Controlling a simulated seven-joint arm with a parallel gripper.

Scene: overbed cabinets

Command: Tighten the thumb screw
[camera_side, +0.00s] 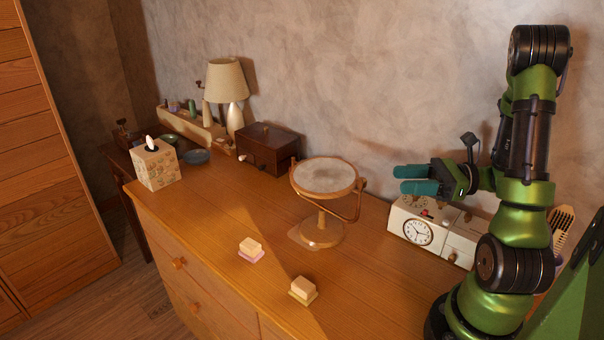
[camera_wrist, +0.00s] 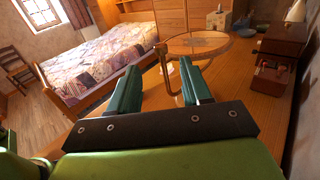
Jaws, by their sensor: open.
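A round tilting mirror (camera_side: 325,176) in a wooden frame stands on the dresser, held by a curved yoke (camera_side: 352,214) on a post and foot. The thumb screw is too small to make out clearly; the yoke's ends are at the mirror's rim. My gripper (camera_side: 396,179) has teal fingers and is open and empty, right of the mirror and apart from it. It also shows in the wrist view (camera_wrist: 158,67).
A white clock box (camera_side: 418,232) stands below my gripper. Two small blocks, one on pink (camera_side: 250,250) and one on yellow (camera_side: 303,291), lie in front. A dark box (camera_side: 268,148), lamp (camera_side: 227,82) and tissue box (camera_side: 155,164) stand farther left.

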